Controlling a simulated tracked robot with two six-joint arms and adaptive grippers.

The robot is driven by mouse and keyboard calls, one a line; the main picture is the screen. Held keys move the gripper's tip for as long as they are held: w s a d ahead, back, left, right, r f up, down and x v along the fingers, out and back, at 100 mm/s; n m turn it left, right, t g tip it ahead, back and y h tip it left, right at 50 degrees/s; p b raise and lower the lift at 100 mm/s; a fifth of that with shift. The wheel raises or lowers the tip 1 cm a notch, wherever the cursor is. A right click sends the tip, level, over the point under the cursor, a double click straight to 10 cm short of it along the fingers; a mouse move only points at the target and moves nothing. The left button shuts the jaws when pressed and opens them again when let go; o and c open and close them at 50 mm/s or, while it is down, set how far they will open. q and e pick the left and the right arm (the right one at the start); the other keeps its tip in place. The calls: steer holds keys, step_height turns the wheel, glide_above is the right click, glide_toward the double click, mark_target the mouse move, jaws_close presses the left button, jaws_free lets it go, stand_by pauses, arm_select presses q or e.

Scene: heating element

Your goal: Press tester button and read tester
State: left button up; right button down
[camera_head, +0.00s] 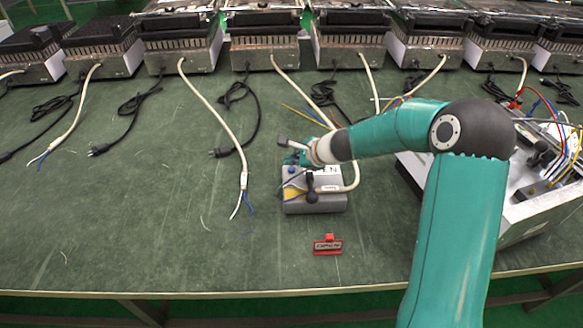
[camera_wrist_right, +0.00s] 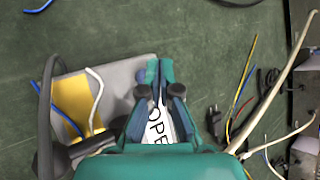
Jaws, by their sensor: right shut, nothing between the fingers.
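A grey box (camera_head: 322,206) with a yellow patch, a black lever knob and lettering sits mid-table in the head view. It also shows in the right wrist view (camera_wrist_right: 122,74), where the letters "OPE" are partly hidden by my fingers. My right gripper (camera_wrist_right: 160,72) is shut and empty, over this box. In the head view the gripper (camera_head: 294,156) is at the back edge of the box; contact cannot be told. A metal-sided unit (camera_head: 520,222) with coloured wires stands at the right, partly behind my arm. My left gripper is out of view.
A small red labelled block (camera_head: 328,245) lies in front of the grey box. Several metal heater units (camera_head: 182,58) line the back, with white and black cables trailing forward. Blue-ended wires (camera_head: 244,200) lie left of the box. The green table's (camera_head: 130,240) front left is mostly clear.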

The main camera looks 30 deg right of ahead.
mark_target(294, 170)
steer(key=shift+r, duration=0.15)
step_height(294, 170, up, 5)
steer(key=p, duration=0.4)
steer(key=shift+p, duration=0.4)
steer(key=shift+s+f, duration=0.1)
steer(key=shift+f, duration=0.1)
